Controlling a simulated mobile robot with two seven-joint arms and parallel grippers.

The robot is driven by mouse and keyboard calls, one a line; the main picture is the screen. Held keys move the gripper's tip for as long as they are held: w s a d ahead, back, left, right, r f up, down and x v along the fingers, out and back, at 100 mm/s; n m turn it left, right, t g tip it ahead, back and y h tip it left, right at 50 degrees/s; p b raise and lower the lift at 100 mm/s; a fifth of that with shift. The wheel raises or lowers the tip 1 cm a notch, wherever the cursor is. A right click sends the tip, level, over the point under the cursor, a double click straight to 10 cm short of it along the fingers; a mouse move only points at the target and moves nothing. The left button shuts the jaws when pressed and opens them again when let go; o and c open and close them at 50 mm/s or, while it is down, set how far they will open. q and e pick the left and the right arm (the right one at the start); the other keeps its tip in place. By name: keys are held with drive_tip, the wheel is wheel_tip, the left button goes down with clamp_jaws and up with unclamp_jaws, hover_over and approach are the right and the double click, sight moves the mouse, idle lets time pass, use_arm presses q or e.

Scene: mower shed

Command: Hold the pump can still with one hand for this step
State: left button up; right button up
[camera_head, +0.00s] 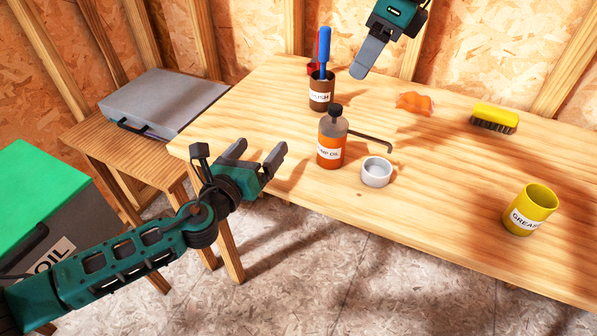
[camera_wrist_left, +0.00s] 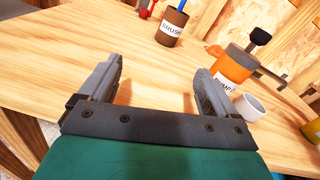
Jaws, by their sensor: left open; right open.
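The pump can (camera_head: 331,140) stands upright on the workbench, with an orange lower part, a label, a grey top, a black cap and a thin dark spout pointing right. It also shows in the left wrist view (camera_wrist_left: 236,67), right of the fingers. My left gripper (camera_head: 262,155) is open and empty, left of the can and apart from it; its fingers also show in the left wrist view (camera_wrist_left: 155,85). My right gripper (camera_head: 371,55) is at the top of the head view, above the back of the bench, away from the can. Its fingertips are partly hidden.
A small white cup (camera_head: 376,172) stands just right of the can. A brown brush cup (camera_head: 321,92) holding a blue-handled tool is behind it. An orange rag (camera_head: 414,103), yellow brush (camera_head: 495,118) and yellow grease tin (camera_head: 530,210) lie farther right. A grey case (camera_head: 163,101) rests on a side table.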

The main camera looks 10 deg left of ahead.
sight(336, 138)
use_arm(q)
drive_tip(key=s+d+m+h, duration=0.1)
drive_tip(key=d, duration=0.2)
drive_tip(key=s+d+m+h, duration=0.1)
drive_tip(key=s+d+m, duration=0.1)
drive_tip(key=s+d+m+g+h, duration=0.1)
drive_tip(key=d+m+h, duration=0.1)
drive_tip(key=d, duration=0.1)
drive_tip(key=shift+s+d, duration=0.35)
drive_tip(key=shift+s, duration=0.05)
drive_tip(key=shift+d, duration=0.25)
drive_tip(key=x, duration=1.2)
drive_tip(key=shift+w+d+f, duration=0.1)
drive_tip(key=shift+w, duration=0.15)
drive_tip(key=shift+c, duration=0.4)
drive_tip(key=c, duration=1.1)
drive_tip(key=shift+o, duration=0.2)
